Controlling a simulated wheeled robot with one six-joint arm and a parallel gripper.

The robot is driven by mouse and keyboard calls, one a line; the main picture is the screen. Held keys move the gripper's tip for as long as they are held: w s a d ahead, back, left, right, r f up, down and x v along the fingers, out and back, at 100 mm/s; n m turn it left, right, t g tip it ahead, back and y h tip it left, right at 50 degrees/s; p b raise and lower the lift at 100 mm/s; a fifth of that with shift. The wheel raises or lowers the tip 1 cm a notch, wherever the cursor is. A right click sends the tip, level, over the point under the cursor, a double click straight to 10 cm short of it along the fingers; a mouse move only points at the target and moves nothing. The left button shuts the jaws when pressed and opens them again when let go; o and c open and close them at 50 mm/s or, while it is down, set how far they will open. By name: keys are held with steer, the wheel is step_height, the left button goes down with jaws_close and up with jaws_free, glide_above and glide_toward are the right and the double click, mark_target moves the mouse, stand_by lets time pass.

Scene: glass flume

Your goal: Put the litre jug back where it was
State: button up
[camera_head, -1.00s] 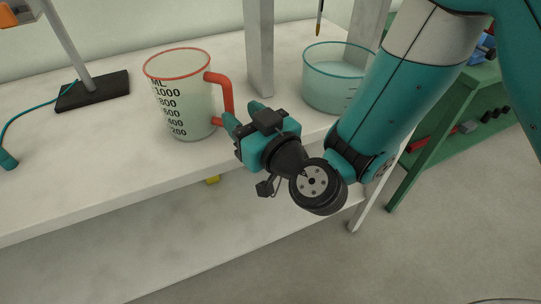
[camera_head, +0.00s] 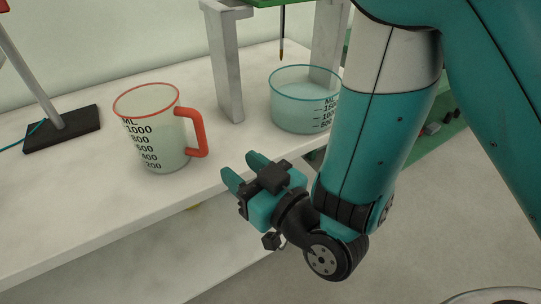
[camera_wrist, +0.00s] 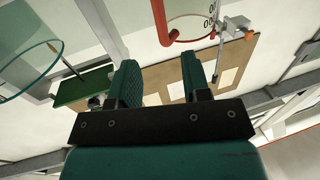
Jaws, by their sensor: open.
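The litre jug (camera_head: 155,132) stands upright on the pale bench top. It is clear, with a red rim, a red handle on its right side and black marks up to 1000. My gripper (camera_head: 245,172) is open and empty, to the right of the jug and apart from its handle, at the bench's front edge. In the wrist view, my gripper's two teal fingers (camera_wrist: 160,80) are spread with nothing between them. The jug's red handle (camera_wrist: 162,22) shows beyond the fingertips there, and part of its red rim is in sight.
A clear beaker (camera_head: 303,105) with a blue rim stands on the bench right of a pale post (camera_head: 226,70). A stand with a black base (camera_head: 62,130) is at the left. The bench (camera_head: 75,215) is bare in front of the jug.

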steer(key=d+r+g+h, duration=0.4)
steer(key=d+r+g, duration=0.1)
steer(key=d+g, duration=0.15)
steer(key=s+d+r+m+g+h, duration=0.1)
steer(key=s+d+r+g+h, duration=0.1)
steer(key=s+d, duration=0.3)
steer(key=s+d+r+g+h, duration=0.2)
steer(key=s+d+g, duration=0.2)
steer(key=d, duration=0.3)
steer(key=shift+s+d+m+h, duration=0.25)
steer(key=shift+s+m+h, duration=0.05)
steer(key=shift+s+m, duration=0.1)
